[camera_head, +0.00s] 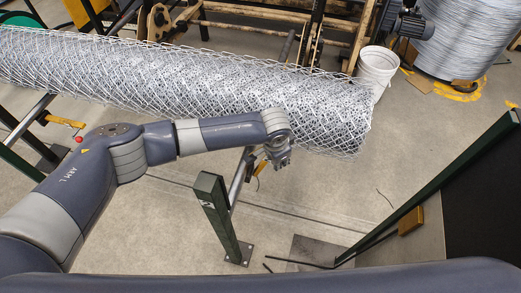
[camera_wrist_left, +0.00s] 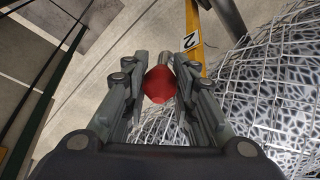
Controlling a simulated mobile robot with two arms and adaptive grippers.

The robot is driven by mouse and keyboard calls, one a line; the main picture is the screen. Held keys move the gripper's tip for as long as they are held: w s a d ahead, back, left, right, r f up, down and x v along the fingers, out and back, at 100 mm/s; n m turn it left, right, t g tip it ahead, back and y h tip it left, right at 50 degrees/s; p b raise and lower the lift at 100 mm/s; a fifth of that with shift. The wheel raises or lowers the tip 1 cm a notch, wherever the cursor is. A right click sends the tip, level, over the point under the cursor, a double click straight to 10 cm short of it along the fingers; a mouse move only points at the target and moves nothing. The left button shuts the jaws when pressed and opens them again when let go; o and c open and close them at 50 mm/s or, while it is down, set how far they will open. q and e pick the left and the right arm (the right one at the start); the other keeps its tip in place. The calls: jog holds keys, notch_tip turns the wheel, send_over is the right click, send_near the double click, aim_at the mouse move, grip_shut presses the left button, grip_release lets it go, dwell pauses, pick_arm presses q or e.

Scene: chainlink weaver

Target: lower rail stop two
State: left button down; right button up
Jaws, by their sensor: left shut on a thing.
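Rail stop two shows in the left wrist view as a yellow bar (camera_wrist_left: 193,28) with a "2" label and a red ball knob (camera_wrist_left: 160,84) on a short metal stem. My left gripper (camera_wrist_left: 160,90) is shut on the red knob, one finger on each side. In the head view my left gripper (camera_head: 279,157) is beside the near edge of the mesh roll (camera_head: 200,75), close to the rail (camera_head: 240,175). A small yellow part of the stop (camera_head: 261,167) shows just below it; the knob is hidden there. My right gripper is not in view.
Another yellow stop (camera_head: 64,121) with a red knob (camera_head: 78,140) is at the left. A green post (camera_head: 222,220) stands below my left gripper. A white bucket (camera_head: 376,72) and a wire coil (camera_head: 450,40) are at the back right. A dark green-edged panel (camera_head: 485,190) is at the right.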

pick_arm(q)
jog(key=s+d+f+b, duration=0.2)
jog(key=d+f, duration=0.1)
jog(key=d, duration=0.4)
jog(key=shift+s+f+b, duration=0.15)
jog(key=shift+s+b, duration=0.05)
jog(key=shift+b, duration=0.2)
jog(key=shift+d, duration=0.15)
jog(key=c, duration=1.3)
grip_release()
jog(key=shift+f, duration=0.1)
jog(key=shift+w+a, duration=0.1)
jog(key=shift+a, duration=0.1)
jog(key=v, duration=1.2)
